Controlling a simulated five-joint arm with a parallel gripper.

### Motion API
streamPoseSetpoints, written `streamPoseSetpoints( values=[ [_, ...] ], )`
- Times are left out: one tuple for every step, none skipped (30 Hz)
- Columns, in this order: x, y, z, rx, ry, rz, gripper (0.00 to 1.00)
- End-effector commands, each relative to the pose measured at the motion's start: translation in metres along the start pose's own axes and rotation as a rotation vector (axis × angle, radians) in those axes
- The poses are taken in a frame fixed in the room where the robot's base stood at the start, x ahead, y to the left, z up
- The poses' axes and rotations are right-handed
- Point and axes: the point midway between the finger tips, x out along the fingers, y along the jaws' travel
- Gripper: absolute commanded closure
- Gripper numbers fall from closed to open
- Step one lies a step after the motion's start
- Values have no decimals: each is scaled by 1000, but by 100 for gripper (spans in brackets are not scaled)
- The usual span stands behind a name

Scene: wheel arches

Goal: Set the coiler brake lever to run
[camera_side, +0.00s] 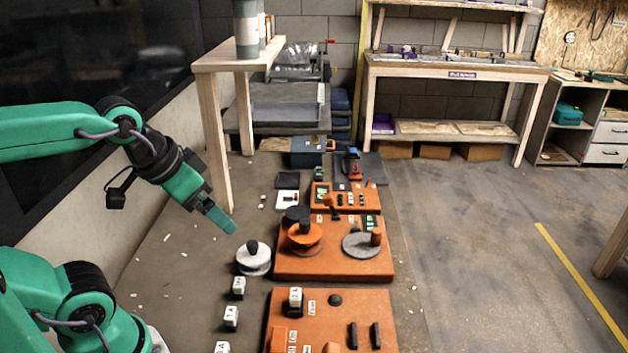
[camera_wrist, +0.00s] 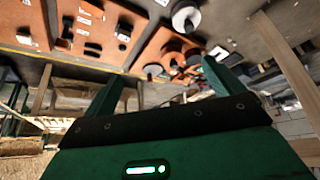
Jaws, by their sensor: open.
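My gripper (camera_side: 223,219) is above the floor left of the middle orange board (camera_side: 300,268), pointing down to the right. Its two green fingers (camera_wrist: 163,85) are spread in the wrist view with nothing between them. The middle board carries an orange coiler-like spool (camera_side: 304,238) with a dark top, and a grey disc (camera_side: 360,246) with an orange knob. A small dark lever-like part (camera_side: 333,211) stands near the board's back edge. I cannot tell for sure whether it is the brake lever, or read its setting. My gripper is apart from all of these.
A white spool with a black knob (camera_side: 254,259) stands left of the middle board. White blocks (camera_side: 231,318) line the floor in front. Another orange board (camera_side: 330,305) lies nearer, and a smaller one (camera_side: 349,197) behind. A wooden table leg (camera_side: 213,150) rises behind my gripper.

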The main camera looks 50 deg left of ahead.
Motion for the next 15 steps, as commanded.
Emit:
streamPoseSetpoints(
  values=[
    [0, 0, 0, -1, 0, 0, 17],
    [0, 0, 0, -2, 0, 0, 23],
    [0, 0, -1, -5, -1, 0, 31],
    [0, 0, -2, -9, -2, 0, 37],
    [0, 0, -2, -13, -2, -1, 43],
    [-1, 0, -4, -22, -4, -1, 50],
    [-1, -1, -5, -30, -6, -1, 56],
    [-1, -1, -7, -40, -8, -2, 62],
    [-1, -1, -9, -57, -13, -2, 70],
    [-1, -1, -11, -72, -15, -3, 76],
    [-1, -2, -14, -89, -18, -4, 82],
    [-1, -2, -18, -114, -25, -5, 90],
    [-1, -2, -21, -135, -29, -6, 96],
    [-2, -3, -24, -158, -33, -8, 100],
    [-1, -3, -29, -191, -40, -10, 100]
  ],
)
